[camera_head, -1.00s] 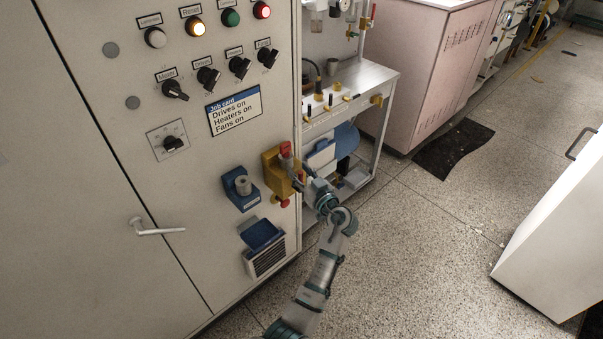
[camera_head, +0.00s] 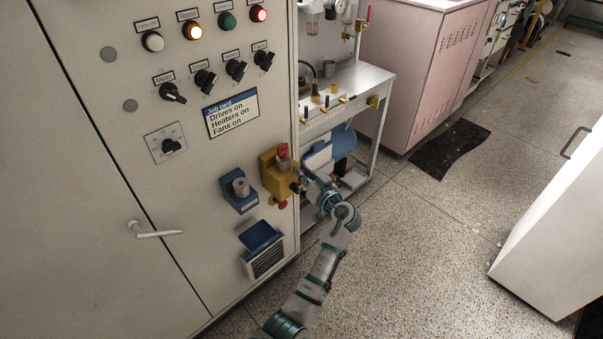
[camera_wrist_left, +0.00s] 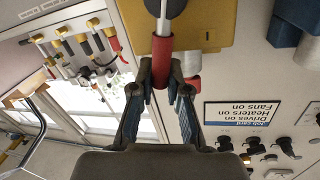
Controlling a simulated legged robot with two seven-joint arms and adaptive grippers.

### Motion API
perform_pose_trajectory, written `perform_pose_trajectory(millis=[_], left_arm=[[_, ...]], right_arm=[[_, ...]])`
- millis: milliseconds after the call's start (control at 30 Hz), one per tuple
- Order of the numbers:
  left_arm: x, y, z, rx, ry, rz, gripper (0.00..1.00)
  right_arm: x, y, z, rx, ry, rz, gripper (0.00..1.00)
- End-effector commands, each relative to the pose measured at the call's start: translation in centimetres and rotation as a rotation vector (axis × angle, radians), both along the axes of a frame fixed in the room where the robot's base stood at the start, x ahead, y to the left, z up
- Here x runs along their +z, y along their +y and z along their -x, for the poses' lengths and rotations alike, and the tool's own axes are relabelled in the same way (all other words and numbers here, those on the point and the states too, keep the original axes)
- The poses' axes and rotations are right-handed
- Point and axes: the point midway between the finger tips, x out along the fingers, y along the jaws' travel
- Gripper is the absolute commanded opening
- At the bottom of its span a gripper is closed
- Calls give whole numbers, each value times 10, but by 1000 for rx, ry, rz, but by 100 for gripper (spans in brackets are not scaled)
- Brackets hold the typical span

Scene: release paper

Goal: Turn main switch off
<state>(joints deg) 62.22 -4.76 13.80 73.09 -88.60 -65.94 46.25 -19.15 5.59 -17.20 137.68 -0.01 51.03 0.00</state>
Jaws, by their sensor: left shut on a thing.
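The main switch is a yellow box (camera_head: 268,176) on the right edge of the grey cabinet front, with a red part (camera_head: 282,152) at its top. The box also shows at the top of the left wrist view (camera_wrist_left: 218,22), which is upside down. There a red handle (camera_wrist_left: 162,62) runs down from a dark round part. My left gripper (camera_head: 299,186) is beside the box's right side. In the left wrist view its two fingers (camera_wrist_left: 161,82) are closed on the red handle from both sides. In the head view the grip itself is too small to make out. My right gripper is not in view.
A blue holder with a grey knob (camera_head: 241,187) is left of the box; a blue tray (camera_head: 260,236) and vent grille (camera_head: 266,258) are below. Knobs, lamps and a job card (camera_head: 232,116) are above. A workbench (camera_head: 350,82) stands close behind.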

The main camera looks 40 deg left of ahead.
Motion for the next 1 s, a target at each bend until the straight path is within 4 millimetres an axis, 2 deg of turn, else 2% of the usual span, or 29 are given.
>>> perform_pose_trajectory(millis=[33, 67, 100, 167, 433, 567, 1000], left_arm=[[0, 0, -1, -2, -1, 1, 0], [0, 0, -1, -2, -2, 1, 17], [0, 0, -1, -2, -2, 1, 27], [0, 0, 0, -2, -2, 1, 41], [0, 0, 0, -1, -3, 0, 41], [0, -8, 2, -2, -3, 0, 41], [3, -94, 25, -3, -2, 2, 41]], right_arm=[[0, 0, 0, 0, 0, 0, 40], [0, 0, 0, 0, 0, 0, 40], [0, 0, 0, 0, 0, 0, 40], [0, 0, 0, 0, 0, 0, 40], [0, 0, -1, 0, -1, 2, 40], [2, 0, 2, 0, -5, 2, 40], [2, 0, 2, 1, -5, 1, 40]])
